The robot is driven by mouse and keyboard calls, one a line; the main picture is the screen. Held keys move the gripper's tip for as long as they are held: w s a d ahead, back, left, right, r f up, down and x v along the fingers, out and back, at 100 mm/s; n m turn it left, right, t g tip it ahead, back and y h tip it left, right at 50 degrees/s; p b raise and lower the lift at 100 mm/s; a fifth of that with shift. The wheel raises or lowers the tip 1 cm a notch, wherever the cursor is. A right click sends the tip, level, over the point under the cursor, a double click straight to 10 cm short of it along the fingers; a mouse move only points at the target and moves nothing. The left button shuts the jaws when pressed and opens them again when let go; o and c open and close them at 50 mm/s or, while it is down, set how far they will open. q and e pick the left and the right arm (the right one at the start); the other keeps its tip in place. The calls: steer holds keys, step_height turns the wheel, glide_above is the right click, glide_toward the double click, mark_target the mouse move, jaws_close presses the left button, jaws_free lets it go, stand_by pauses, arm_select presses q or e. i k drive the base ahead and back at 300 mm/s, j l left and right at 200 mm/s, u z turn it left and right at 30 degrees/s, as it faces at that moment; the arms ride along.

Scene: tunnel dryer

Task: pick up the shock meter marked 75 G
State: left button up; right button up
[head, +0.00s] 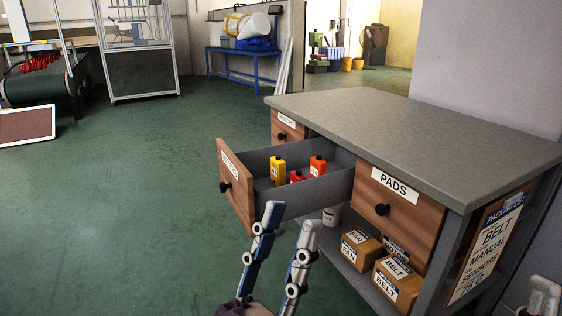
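Three small meter-like items stand in the pulled-out drawer (313,198): a yellow one (278,172), a red one (297,177) and an orange-red one (318,166). Each has a dark top and a pale label. The labels are too small to read, so I cannot tell which is marked 75 G. The red one is partly hidden by the drawer's side wall. My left gripper (292,214) is open and empty, its two fingers pointing up in front of the drawer, below the items in the picture. Only a bit of my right gripper (543,296) shows at the bottom right corner.
The drawer sticks out left from a grey-topped workbench (420,130). A shut drawer marked PADS (393,205) is to its right. The green floor (140,200) at left is clear.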

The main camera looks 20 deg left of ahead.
mark_target(318, 167)
steer(key=i+j, duration=0.15)
steer(key=j, duration=0.25)
steer(key=i+j+z, duration=0.1)
steer(key=j, duration=0.35)
steer(key=i+j, duration=0.2)
steer(key=j, duration=0.25)
steer(key=i+j+z, duration=0.1)
steer(key=j, duration=0.3)
steer(key=i+j, duration=0.15)
steer(key=j, duration=0.3)
steer(key=z, duration=0.05)
